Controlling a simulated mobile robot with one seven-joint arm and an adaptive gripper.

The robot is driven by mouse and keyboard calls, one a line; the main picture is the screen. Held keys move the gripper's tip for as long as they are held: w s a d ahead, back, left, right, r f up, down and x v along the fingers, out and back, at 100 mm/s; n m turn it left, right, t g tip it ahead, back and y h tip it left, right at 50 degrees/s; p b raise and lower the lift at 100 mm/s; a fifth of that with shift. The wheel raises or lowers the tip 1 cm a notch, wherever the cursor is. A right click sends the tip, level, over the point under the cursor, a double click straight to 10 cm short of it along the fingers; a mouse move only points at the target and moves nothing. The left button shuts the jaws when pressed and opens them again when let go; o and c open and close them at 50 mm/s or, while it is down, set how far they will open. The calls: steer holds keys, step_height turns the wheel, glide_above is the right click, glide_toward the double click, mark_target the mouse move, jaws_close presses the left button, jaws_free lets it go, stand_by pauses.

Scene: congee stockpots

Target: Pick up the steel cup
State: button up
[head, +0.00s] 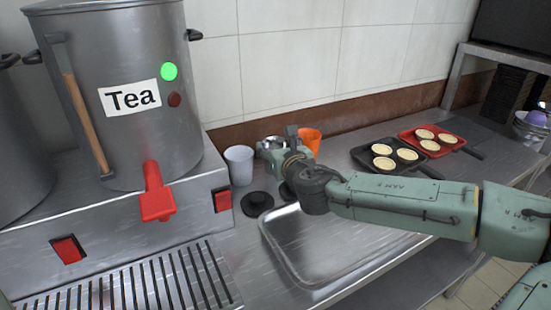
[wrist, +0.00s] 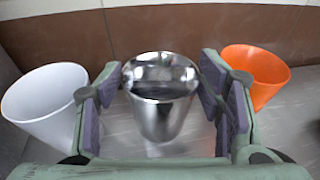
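The steel cup (wrist: 162,108) stands upright on the steel counter in the middle of the wrist view. My gripper (wrist: 160,95) is open, with one finger on each side of the cup. A gap shows between the cup and the right finger; the left finger is close to the cup and I cannot tell if it touches. In the head view only the cup's top (head: 273,143) shows; my gripper (head: 280,150) hides the rest.
A white cup (head: 239,166) stands left of the steel cup, and an orange cup (head: 309,139) right of it, both close to my fingers. A steel tray (head: 280,252) lies in front. Black lids (head: 257,204), pans (head: 398,160) and the tea urn (head: 120,60) stand around.

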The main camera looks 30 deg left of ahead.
steer(key=c, duration=0.6)
steer(key=shift+c, duration=0.3)
steer(key=shift+r, duration=0.1)
